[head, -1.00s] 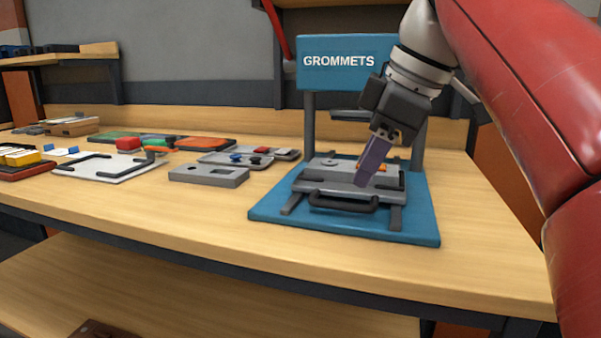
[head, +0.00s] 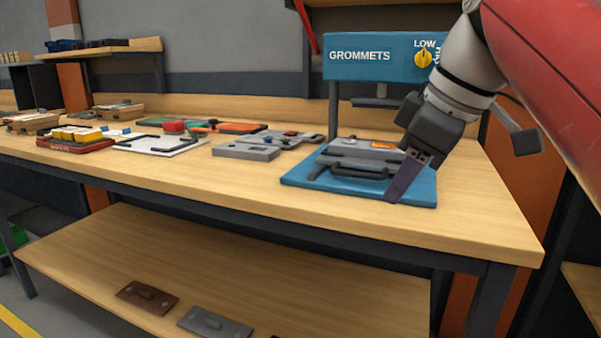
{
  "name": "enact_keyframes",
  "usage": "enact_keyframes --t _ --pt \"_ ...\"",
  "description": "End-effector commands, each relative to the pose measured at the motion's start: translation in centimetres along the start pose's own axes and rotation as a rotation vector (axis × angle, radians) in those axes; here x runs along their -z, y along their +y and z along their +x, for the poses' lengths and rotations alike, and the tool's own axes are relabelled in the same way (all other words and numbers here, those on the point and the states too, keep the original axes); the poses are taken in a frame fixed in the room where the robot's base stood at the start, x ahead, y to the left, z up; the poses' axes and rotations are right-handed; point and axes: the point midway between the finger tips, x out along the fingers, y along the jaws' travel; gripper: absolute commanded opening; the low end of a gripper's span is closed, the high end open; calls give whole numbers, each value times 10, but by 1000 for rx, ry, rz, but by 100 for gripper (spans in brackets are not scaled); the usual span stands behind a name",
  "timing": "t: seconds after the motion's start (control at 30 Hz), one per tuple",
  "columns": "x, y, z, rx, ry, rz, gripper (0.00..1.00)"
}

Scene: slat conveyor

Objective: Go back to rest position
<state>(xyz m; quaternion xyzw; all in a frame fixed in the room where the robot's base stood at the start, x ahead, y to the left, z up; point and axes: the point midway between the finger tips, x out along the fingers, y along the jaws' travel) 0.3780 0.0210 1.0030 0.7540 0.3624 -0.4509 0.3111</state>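My gripper (head: 398,190) hangs from the red and white arm at the right of the head view. Its purple-grey fingers point down in front of the right part of the blue grommet press base (head: 308,183). From this angle the fingers look side-on, so I cannot tell whether they are open or shut. I see nothing clearly held. The press has a blue sign (head: 360,55) reading GROMMETS and a yellow dial (head: 423,58) marked LOW. A grey sliding tray with a dark handle (head: 358,169) sits on the base.
A grey block (head: 246,152) lies left of the press. Further left are a white board (head: 160,146) and a red tray with yellow pieces (head: 75,145). The lower shelf (head: 240,270) holds a brown plate (head: 147,297) and a grey plate (head: 214,323). The bench's front right is clear.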

Motion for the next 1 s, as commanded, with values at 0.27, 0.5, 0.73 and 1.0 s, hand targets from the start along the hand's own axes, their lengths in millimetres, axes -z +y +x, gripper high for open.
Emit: enact_keyframes --t 0.27,0.5,0.73,1.0 --pt "-30 -15 38 -48 -13 226 34" --pt "-84 -50 107 -146 -27 545 34" --pt "-147 -93 184 -263 -16 827 34" --pt "-177 -113 220 -317 0 944 34"
